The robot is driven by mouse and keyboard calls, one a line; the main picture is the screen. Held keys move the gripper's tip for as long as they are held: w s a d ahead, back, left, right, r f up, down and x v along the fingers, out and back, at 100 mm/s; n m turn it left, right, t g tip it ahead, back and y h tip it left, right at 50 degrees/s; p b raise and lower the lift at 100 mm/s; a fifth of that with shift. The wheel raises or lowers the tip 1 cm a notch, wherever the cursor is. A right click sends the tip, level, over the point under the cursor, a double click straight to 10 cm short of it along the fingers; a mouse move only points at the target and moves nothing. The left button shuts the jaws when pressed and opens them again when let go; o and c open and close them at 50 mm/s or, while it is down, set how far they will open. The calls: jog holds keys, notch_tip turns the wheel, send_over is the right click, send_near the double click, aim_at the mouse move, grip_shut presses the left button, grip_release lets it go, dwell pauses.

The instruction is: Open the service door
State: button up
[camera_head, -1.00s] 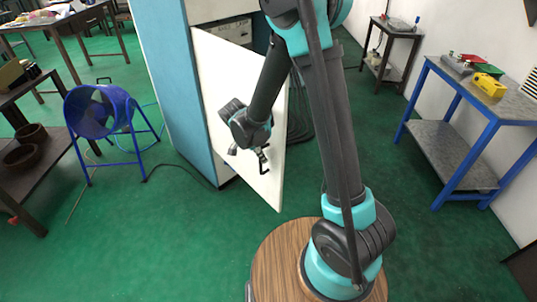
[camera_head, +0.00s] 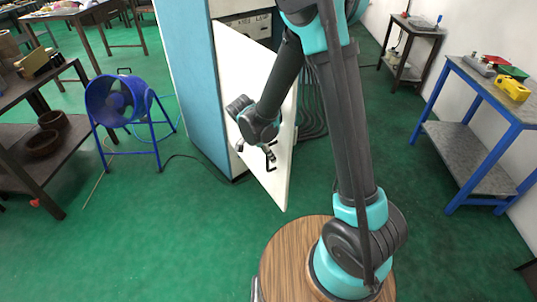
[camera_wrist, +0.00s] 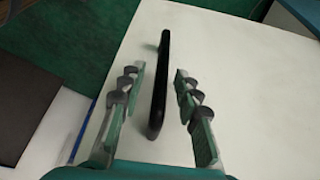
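The white service door (camera_head: 275,186) stands open at an angle out from the blue and white cabinet (camera_head: 203,95) in the head view. It also fills much of the wrist view (camera_wrist: 240,70). Its black bar handle (camera_head: 271,158) sits on the door's face and shows clearly in the wrist view (camera_wrist: 160,85). My gripper (camera_head: 265,149) is at the handle. In the wrist view my gripper (camera_wrist: 158,75) is open, with one finger on each side of the handle and a visible gap on both sides.
A blue fan (camera_head: 118,102) on a stand is left of the cabinet, with a cable on the floor. A dark shelf (camera_head: 50,165) stands at far left. A blue-framed table (camera_head: 490,95) stands at right. Green floor (camera_head: 190,245) is clear in front of the door.

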jog(key=shift+r, duration=0.1)
jog(key=v, duration=1.1)
jog(key=shift+r, duration=0.4)
jog(key=shift+s+a, duration=0.1)
jog(key=shift+a, duration=0.05)
